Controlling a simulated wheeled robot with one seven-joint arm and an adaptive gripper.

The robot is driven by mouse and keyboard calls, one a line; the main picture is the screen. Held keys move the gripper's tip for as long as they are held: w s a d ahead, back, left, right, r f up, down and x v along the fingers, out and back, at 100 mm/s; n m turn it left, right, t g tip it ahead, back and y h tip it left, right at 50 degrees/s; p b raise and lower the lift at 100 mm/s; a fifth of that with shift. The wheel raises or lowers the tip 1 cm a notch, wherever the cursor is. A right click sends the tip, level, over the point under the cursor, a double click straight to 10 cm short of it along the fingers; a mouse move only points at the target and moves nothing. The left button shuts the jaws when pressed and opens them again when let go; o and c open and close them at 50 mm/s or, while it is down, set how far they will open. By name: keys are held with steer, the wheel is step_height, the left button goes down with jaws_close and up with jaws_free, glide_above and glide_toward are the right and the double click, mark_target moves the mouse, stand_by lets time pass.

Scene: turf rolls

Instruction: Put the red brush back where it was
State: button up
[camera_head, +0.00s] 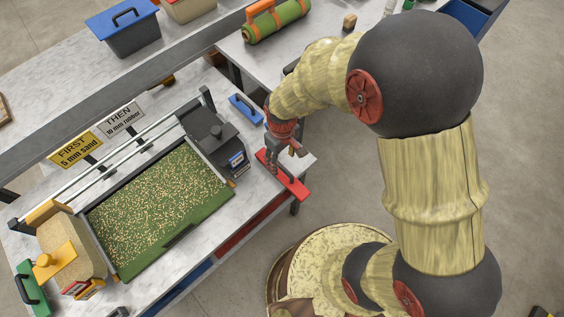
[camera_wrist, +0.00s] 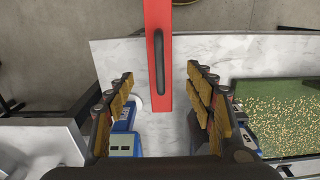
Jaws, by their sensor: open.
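The red brush (camera_head: 291,181) is a long flat red bar with a dark handle, at the right corner of the near table. In both views its outer end reaches past the table edge. It also shows in the wrist view (camera_wrist: 152,25), running from the top edge down to between my fingers. My gripper (camera_head: 279,155) is over the brush's inner end in the head view. In the wrist view my gripper (camera_wrist: 161,100) is open, one finger on each side of the brush's lower end, with gaps on both sides. I cannot tell the height between them.
A blue brush (camera_head: 245,109) lies just behind my gripper. A dark hopper (camera_head: 212,138) stands to the left, beside the green seed-covered tray (camera_head: 185,238). Two signs (camera_head: 75,151) stand behind the tray. A yellow-handled block (camera_head: 70,265) and green brush (camera_head: 31,288) are at far left.

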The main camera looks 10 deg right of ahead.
steer(key=s+d+r+m+t, duration=0.1)
steer(key=d+r+m+t, duration=0.15)
steer(key=r, duration=0.75)
steer(key=s+d+r+m+t, duration=0.1)
steer(key=d+r, duration=0.3)
steer(key=r, duration=0.6)
steer(key=s+d+r+m+t, duration=0.2)
steer(key=s+d+r, duration=0.3)
steer(key=s+r, duration=0.5)
steer(key=shift+d+r+m, duration=0.25)
steer(key=shift+r+m, duration=0.35)
steer(key=shift+m, duration=0.05)
steer(key=shift+f+b, duration=0.3)
